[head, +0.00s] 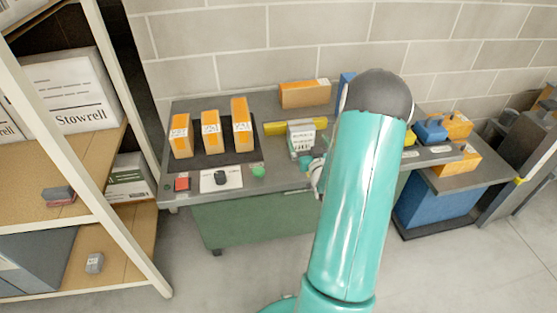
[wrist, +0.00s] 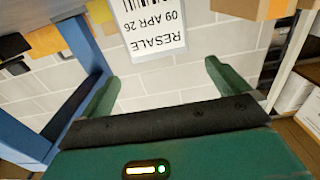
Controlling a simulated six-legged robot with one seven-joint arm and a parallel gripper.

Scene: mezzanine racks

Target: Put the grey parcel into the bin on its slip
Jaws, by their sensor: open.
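A small grey box with a white printed label (head: 301,137) stands on the grey bench; it looks like the grey parcel. My gripper (head: 312,172) is close to its lower right side, partly hidden behind my teal arm. In the wrist view my gripper (wrist: 163,88) is open, its green fingers apart with nothing between them. A white slip reading RESALE 09 APR 26 (wrist: 150,25) shows beyond the fingertips. Three upright orange containers with white labels, left (head: 181,137), middle (head: 211,132) and right (head: 241,126), stand on a dark mat. Their label text is too small to read.
A yellow bar (head: 290,127) and an orange box (head: 304,94) lie behind the parcel. A white card with a dark item (head: 221,180) and a green round object (head: 258,172) are at the front edge. Shelving (head: 130,210) stands left; blue and orange containers (head: 430,130) stand right.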

